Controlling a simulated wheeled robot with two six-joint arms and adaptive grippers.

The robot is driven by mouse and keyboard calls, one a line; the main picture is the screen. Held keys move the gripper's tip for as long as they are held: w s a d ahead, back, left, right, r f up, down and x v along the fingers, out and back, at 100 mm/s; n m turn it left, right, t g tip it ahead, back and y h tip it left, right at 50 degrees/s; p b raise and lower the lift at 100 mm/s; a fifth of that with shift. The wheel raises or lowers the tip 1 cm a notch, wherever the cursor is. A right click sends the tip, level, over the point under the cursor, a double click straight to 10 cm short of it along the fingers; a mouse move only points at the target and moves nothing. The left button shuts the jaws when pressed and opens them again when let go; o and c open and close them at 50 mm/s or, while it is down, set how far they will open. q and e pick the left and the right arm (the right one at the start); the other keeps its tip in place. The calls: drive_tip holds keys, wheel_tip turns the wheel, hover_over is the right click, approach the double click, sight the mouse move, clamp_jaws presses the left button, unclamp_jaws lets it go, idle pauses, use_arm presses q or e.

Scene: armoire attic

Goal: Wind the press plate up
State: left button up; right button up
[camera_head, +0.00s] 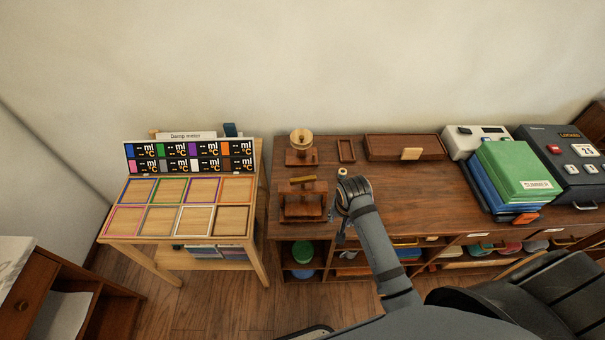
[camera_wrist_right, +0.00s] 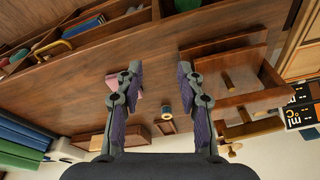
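The wooden press (camera_head: 303,210) stands at the left end of the brown cabinet top. In the right wrist view the press (camera_wrist_right: 235,85) is at the right, outside my fingers. My right gripper (camera_head: 341,212) is just right of the press in the head view, pointing down near the cabinet's front edge. In the wrist view (camera_wrist_right: 160,72) its two fingers are apart with nothing gripped between them. My left gripper is not seen.
A small spool (camera_wrist_right: 167,113) stands behind the fingers. A wooden stand with a round top (camera_head: 301,140) and a shallow tray (camera_head: 380,145) are at the back. Green and blue binders (camera_head: 515,170) are at right. A table with coloured frames (camera_head: 180,240) is at left.

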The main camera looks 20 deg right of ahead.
sight(303, 178)
drive_tip(key=w+a+r+m, duration=0.2)
drive_tip(key=w+r+m, duration=0.2)
drive_tip(key=w, duration=0.1)
drive_tip(key=w+a+r+m+g, duration=0.1)
drive_tip(key=w+a+r+m, duration=0.1)
drive_tip(key=w+r+m, duration=0.2)
drive_tip(key=w+a+r+m+g, duration=0.1)
drive_tip(key=w+a+r+m, duration=0.2)
drive_tip(key=w, duration=0.4)
drive_tip(key=shift+w+r+m+y, duration=0.15)
drive_tip(key=shift+r+m+y, duration=0.25)
drive_tip(key=shift+r+m, duration=0.3)
wheel_tip(303, 178, down, 10)
drive_tip(key=shift+f+p, duration=0.25)
drive_tip(key=shift+p, duration=0.7)
drive_tip(key=shift+c, duration=0.4)
clamp_jaws()
